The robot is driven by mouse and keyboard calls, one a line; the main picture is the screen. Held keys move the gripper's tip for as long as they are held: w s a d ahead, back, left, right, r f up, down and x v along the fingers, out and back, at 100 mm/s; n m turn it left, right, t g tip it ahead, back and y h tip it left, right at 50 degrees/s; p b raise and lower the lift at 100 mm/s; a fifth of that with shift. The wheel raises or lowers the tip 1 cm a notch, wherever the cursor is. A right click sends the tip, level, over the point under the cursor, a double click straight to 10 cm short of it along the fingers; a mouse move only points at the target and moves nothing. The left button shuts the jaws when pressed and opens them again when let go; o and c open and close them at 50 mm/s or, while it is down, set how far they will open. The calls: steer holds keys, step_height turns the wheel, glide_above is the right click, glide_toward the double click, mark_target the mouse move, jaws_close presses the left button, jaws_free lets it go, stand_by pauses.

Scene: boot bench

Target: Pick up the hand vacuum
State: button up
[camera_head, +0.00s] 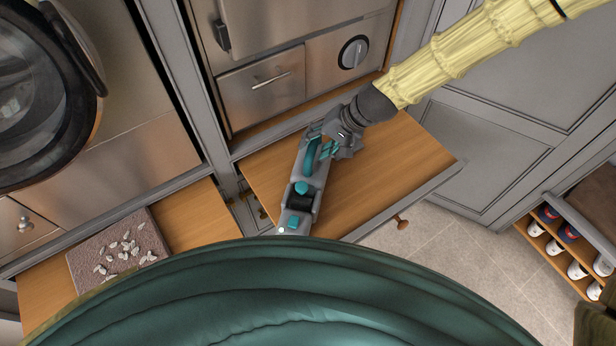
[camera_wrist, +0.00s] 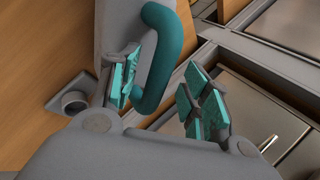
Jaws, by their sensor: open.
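The hand vacuum (camera_head: 299,198) is grey with teal parts and lies on a wooden pull-out shelf (camera_head: 385,165). Its teal loop handle (camera_head: 313,155) is at its far end, by my gripper (camera_head: 322,141). In the wrist view my gripper (camera_wrist: 160,98) is open, with teal finger pads. The vacuum's teal handle (camera_wrist: 172,60) passes between the pads, and the left pad is close to the handle's inner side. The right pad is on the outer side, with a gap. I cannot tell whether either pad touches the handle.
A second wooden shelf at the left holds a brown mat (camera_head: 95,250) with several pale pieces on it. A steel appliance front with a drawer (camera_head: 262,88) stands behind the shelf. A shoe rack (camera_head: 570,245) stands at the right. Bare floor (camera_head: 455,250) lies before it.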

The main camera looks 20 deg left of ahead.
steer(key=shift+x, duration=1.05)
jaws_close()
